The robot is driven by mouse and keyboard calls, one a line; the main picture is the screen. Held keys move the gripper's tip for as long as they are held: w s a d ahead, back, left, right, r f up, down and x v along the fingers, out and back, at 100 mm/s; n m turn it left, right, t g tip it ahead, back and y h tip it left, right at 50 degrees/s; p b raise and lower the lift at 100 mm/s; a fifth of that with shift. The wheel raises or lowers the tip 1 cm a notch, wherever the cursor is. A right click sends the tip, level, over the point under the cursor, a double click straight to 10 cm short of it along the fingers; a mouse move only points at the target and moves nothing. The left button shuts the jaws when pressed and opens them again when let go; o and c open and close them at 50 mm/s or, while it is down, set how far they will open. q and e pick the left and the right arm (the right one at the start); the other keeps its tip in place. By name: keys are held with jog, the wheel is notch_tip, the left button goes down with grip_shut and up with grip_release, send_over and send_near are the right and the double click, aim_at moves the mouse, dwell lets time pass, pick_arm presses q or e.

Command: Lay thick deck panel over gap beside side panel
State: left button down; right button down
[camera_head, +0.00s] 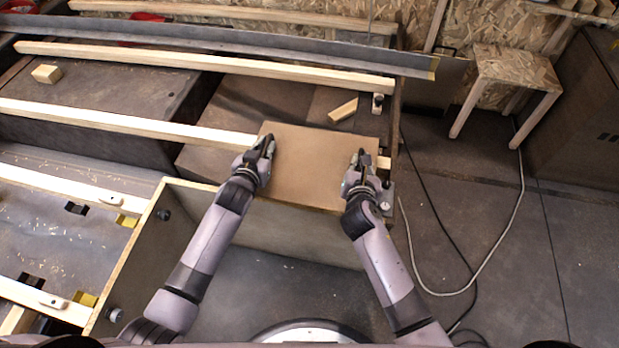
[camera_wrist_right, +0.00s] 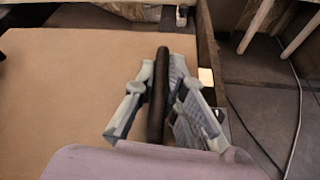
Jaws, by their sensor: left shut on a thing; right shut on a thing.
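The thick deck panel (camera_head: 318,165) is a tan, flat board lying between my two grippers in the head view. It overlaps the end of a light timber batten, and its near edge is by the grey side panel (camera_head: 305,232). My left gripper (camera_head: 265,150) is shut at the panel's left edge. My right gripper (camera_head: 360,165) is shut at its right edge. In the right wrist view, the right fingers (camera_wrist_right: 165,95) close around a dark bar beside the tan panel (camera_wrist_right: 75,85). The panel hides what lies beneath it; I cannot tell whether it rests or hovers.
Light battens (camera_head: 120,122) and a long grey metal rail (camera_head: 220,43) cross the frame. A small wood block (camera_head: 343,109) lies behind the panel; another (camera_head: 46,74) is far left. A stool (camera_head: 515,70) stands right, with cables (camera_head: 462,290) on otherwise clear floor.

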pick_arm(q)
jog(key=shift+w+d+r, duration=0.1)
jog(key=shift+w+d, duration=0.05)
pick_arm(e)
jog(key=shift+w+d, duration=0.15)
